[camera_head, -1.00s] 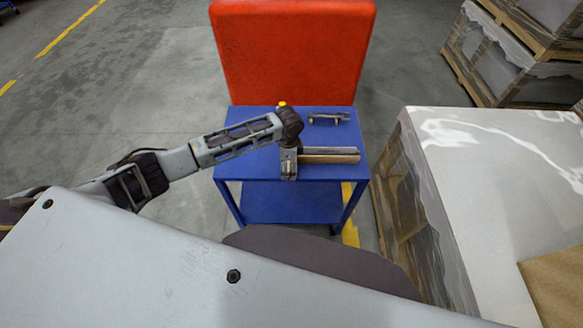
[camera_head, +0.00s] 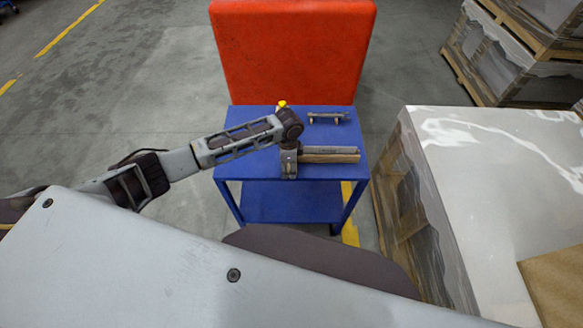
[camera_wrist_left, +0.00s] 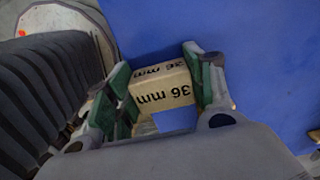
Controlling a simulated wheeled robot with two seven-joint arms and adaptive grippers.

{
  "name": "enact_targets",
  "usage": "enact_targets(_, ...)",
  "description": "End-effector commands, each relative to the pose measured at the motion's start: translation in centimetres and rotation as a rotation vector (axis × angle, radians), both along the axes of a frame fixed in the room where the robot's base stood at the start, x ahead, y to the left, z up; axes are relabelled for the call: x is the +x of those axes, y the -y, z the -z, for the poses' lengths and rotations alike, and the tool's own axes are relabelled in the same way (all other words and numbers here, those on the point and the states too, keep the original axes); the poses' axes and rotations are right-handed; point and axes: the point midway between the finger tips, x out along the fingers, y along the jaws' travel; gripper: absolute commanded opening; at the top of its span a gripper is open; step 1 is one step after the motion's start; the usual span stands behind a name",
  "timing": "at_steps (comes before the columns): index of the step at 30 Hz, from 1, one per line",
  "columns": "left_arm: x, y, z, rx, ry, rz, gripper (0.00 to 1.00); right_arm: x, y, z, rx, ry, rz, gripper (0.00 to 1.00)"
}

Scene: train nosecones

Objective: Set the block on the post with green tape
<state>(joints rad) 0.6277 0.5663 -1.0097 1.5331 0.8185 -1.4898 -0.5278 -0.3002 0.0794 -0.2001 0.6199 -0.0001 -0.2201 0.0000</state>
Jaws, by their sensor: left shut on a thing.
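The block (camera_wrist_left: 168,94) is pale wood with "36 mm" printed on its faces in black. My left gripper (camera_wrist_left: 158,68) is shut on it in the left wrist view, with green-padded fingers on both sides. In the head view my left gripper (camera_head: 289,172) points down over the front middle of the blue cart top. The block is too small to make out there. I cannot make out a post with green tape in either view. A small yellow-topped thing (camera_head: 282,103) stands behind my wrist, mostly hidden. My right gripper is not in view.
The blue cart (camera_head: 240,153) carries a grey and wooden bar (camera_head: 330,156) just right of my gripper and a wrench-like piece (camera_head: 328,117) at the back right. An orange-red panel (camera_head: 293,50) stands behind. A wrapped pallet load (camera_head: 490,170) stands to the right.

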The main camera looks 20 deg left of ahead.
Motion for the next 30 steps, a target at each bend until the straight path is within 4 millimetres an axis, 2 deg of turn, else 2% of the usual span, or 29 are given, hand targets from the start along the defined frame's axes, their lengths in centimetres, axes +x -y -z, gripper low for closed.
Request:
enact_targets(2,0.0,0.0,0.0,0.000,0.000,0.000,0.28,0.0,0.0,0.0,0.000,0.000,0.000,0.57)
enact_targets(9,0.0,0.0,-0.2,0.000,0.001,0.000,0.28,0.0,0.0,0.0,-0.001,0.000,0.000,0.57)
enact_targets(14,0.1,0.0,-1.0,0.000,0.001,0.000,0.28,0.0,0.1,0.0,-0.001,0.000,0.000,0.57)
enact_targets(30,0.1,0.0,-8.2,-0.001,0.002,0.000,0.28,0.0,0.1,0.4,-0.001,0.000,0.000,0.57)
